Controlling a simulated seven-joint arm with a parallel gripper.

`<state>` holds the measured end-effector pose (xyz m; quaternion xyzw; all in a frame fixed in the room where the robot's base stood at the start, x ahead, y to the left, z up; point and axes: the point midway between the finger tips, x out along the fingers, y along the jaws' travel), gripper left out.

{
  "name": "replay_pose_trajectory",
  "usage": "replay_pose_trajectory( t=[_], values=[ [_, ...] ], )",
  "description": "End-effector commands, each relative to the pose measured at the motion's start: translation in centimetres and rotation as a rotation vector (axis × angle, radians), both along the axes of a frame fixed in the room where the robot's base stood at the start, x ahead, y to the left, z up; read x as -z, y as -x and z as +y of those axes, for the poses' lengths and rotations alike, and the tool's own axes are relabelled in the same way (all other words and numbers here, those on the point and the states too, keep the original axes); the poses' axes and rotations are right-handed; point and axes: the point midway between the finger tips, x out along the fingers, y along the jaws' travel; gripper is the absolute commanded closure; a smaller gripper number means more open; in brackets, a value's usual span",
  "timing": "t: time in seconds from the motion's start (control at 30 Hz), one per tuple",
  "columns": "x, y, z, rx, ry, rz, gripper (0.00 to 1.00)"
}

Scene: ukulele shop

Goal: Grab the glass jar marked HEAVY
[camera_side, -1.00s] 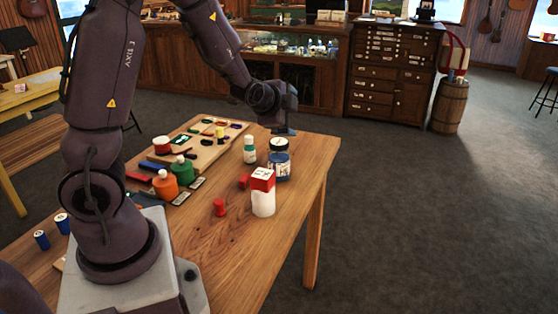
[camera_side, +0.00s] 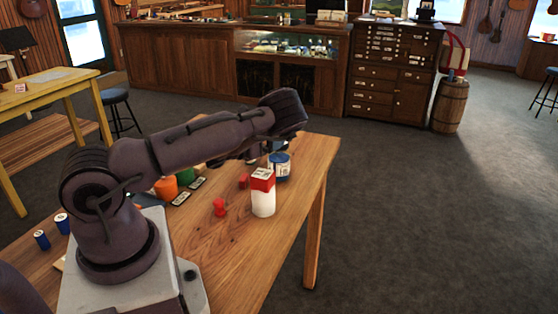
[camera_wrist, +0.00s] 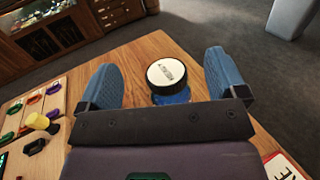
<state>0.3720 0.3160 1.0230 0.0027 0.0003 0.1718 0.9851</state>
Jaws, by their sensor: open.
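A glass jar with blue contents and a pale label (camera_side: 280,171) stands on the wooden table near its far right edge. In the wrist view its round black lid (camera_wrist: 172,76) bears a white label with dark print too small to read surely, with a bit of blue below. My gripper (camera_wrist: 162,70) is open, with its two blue fingers on either side of the lid. The lid sits between them in the picture, nearer the right finger, and I see no contact. In the side view my forearm hides most of the gripper and the jar's top.
A red block (camera_side: 243,181) and a red spool-like piece (camera_side: 219,207) are nearby. Orange (camera_side: 166,187) and green containers stand further left. Small coloured pieces lie on a board at the wrist view's left.

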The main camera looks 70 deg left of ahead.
Motion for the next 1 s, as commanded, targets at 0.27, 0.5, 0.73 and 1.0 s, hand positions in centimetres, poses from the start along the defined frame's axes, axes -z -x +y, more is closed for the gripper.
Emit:
replay_pose_trajectory(
  t=[0.27, 0.5, 0.73, 1.0],
  values=[
    [4.3, 0.0, 0.0, -0.002, 0.004, 0.0, 0.09],
    [4.6, -1.7, 0.6, 0.0, 0.004, -0.005, 0.09],
    [4.6, -4.5, 1.6, -0.001, 0.005, -0.004, 0.09],
    [4.6, -4.7, 1.7, -0.002, 0.005, -0.002, 0.09]
  ],
)
